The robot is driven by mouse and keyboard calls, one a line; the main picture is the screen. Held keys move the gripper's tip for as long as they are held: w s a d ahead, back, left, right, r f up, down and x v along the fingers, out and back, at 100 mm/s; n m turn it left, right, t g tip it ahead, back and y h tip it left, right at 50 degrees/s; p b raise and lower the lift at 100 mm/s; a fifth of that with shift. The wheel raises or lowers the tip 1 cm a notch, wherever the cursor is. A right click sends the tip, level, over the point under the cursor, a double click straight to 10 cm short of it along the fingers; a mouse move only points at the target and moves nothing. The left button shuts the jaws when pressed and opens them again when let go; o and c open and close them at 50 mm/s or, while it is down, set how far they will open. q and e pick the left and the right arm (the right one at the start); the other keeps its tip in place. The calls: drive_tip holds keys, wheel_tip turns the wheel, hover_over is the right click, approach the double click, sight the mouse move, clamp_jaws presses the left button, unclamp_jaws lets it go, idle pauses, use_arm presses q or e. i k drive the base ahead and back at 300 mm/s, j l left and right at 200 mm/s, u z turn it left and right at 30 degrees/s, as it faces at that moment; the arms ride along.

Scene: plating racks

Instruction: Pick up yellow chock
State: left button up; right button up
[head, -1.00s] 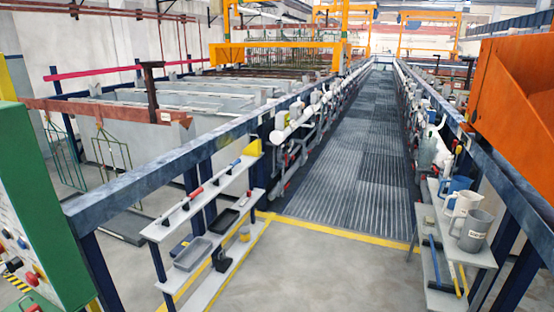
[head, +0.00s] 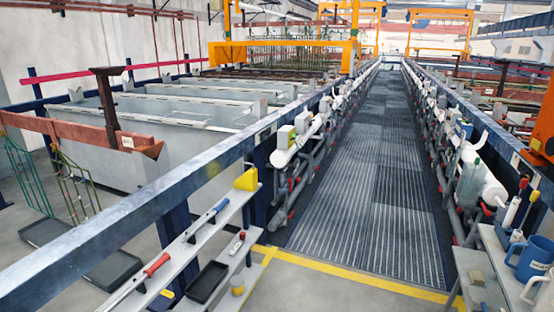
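The yellow chock (head: 247,179) is a small wedge-shaped block. It sits at the far end of the upper grey shelf (head: 214,222) on the left, beside the blue rail post. Nothing covers it in the head view. Neither of my grippers shows in the head view.
A red-handled tool (head: 150,268) and a blue-handled tool (head: 208,220) lie on the same shelf. A black tray (head: 207,282) is on the lower shelf. A blue rail (head: 150,200) runs behind. The grated walkway (head: 365,200) is clear; a blue mug (head: 530,258) stands at right.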

sight(248, 181)
drive_tip(key=i, duration=1.65)
